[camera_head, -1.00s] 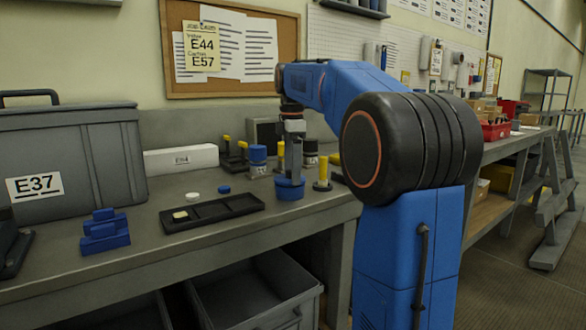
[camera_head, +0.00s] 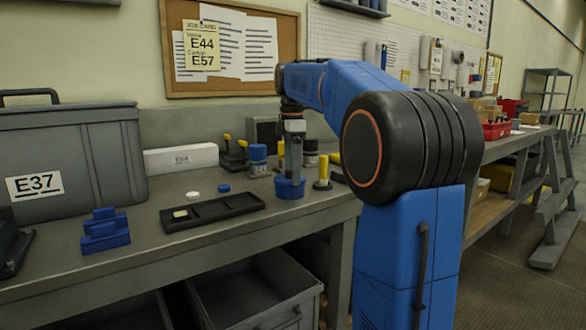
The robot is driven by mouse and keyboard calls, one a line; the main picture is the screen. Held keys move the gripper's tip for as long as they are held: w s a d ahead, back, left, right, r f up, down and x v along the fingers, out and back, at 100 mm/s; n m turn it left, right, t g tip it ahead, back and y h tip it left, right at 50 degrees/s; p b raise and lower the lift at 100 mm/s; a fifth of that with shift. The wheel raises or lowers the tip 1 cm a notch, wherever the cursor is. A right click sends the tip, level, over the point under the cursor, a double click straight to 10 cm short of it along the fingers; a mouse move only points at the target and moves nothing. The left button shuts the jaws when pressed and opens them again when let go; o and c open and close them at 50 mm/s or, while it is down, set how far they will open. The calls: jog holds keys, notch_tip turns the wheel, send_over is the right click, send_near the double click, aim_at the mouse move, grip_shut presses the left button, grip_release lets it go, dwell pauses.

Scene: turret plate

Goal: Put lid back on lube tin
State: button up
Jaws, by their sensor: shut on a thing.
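The lube tin (camera_head: 290,194) is a low, round blue tin standing near the front edge of the bench, left of my arm. My gripper (camera_head: 291,178) points straight down over it, with its grey fingers reaching the top of the tin. It is shut on what looks like the tin's blue lid (camera_head: 301,183), a slightly wider band at the top. Lid and tin are the same blue, and the fingers cover part of the top. I cannot tell whether the lid is fully seated or level.
A yellow post (camera_head: 323,172) stands close on the right. A blue-topped container (camera_head: 258,160) stands behind left. A black compartment tray (camera_head: 238,206), a small blue cap (camera_head: 224,188) and a white cap (camera_head: 193,195) lie left. A large grey case (camera_head: 75,150) fills the far left.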

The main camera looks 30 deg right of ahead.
dwell(0.4)
jog(key=o, duration=1.1)
jog(key=shift+o, duration=0.6)
jog(key=shift+r, duration=0.1)
jog(key=shift+r, duration=3.4)
jog(key=shift+c, duration=0.3)
grip_shut()
jog(key=shift+f, duration=2.55)
